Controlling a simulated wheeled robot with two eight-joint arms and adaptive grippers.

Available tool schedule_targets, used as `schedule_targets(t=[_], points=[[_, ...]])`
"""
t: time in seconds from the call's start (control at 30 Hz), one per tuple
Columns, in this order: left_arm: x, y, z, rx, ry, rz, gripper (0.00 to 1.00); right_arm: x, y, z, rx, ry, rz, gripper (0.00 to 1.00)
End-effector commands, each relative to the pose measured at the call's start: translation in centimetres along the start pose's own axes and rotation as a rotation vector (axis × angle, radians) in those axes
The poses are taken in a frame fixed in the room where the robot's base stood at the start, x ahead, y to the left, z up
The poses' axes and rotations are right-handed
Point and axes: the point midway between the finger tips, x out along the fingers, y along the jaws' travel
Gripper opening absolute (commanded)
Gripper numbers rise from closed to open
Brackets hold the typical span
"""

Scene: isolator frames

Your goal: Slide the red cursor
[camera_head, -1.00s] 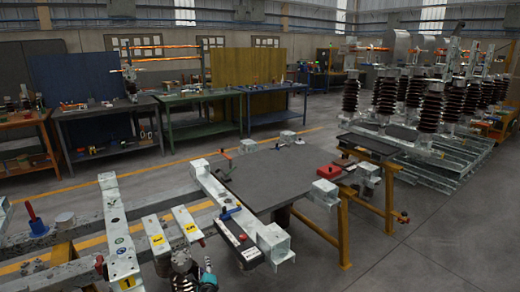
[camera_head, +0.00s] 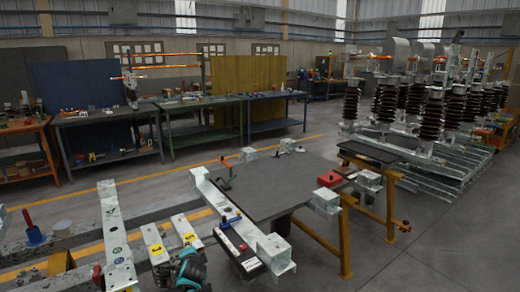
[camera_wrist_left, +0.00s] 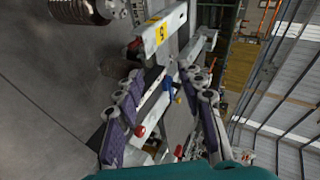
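Several red parts show, and I cannot tell for sure which is the cursor. A dark labelled bar (camera_head: 240,250) with a small red mark lies along the light metal beam (camera_head: 212,195) in the head view. In the left wrist view, one red knob (camera_wrist_left: 140,131) and another red knob (camera_wrist_left: 178,153) lie between the finger lines, with a blue knob (camera_wrist_left: 168,83) farther up. My left gripper (camera_wrist_left: 163,85) has its two purple-padded fingers spread apart, with nothing visibly held. In the head view, only a teal and dark part of it (camera_head: 190,269) shows at the bottom edge. My right gripper is not in view.
Numbered metal bars (camera_head: 185,231) stand left of the long beam. A red-handled tool (camera_head: 29,222) is at far left. Yellow trestle legs (camera_head: 345,235) stand at right, with open floor beyond.

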Motion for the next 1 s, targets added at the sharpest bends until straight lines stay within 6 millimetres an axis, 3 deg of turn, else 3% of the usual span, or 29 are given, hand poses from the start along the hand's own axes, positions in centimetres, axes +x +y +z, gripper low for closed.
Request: schedule_targets(t=[0.03,0.27,0.47,0.6,0.8,1.0], points=[[-2.6,-0.5,0.4,-0.064,-0.004,0.026,0.39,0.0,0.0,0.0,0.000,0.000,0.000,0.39],[-13.2,0.1,2.6,-0.375,-0.035,0.151,0.39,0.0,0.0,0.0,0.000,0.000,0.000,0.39],[-21.9,3.4,4.9,-0.636,-0.076,0.262,0.39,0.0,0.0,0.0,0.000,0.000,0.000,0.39],[-27.4,7.0,6.7,-0.811,-0.115,0.341,0.39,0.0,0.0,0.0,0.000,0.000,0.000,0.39],[-32.8,12.2,8.5,-1.007,-0.170,0.435,0.39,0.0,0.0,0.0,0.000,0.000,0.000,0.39],[-34.8,14.7,9.2,-1.091,-0.199,0.476,0.39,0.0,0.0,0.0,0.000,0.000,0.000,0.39]])
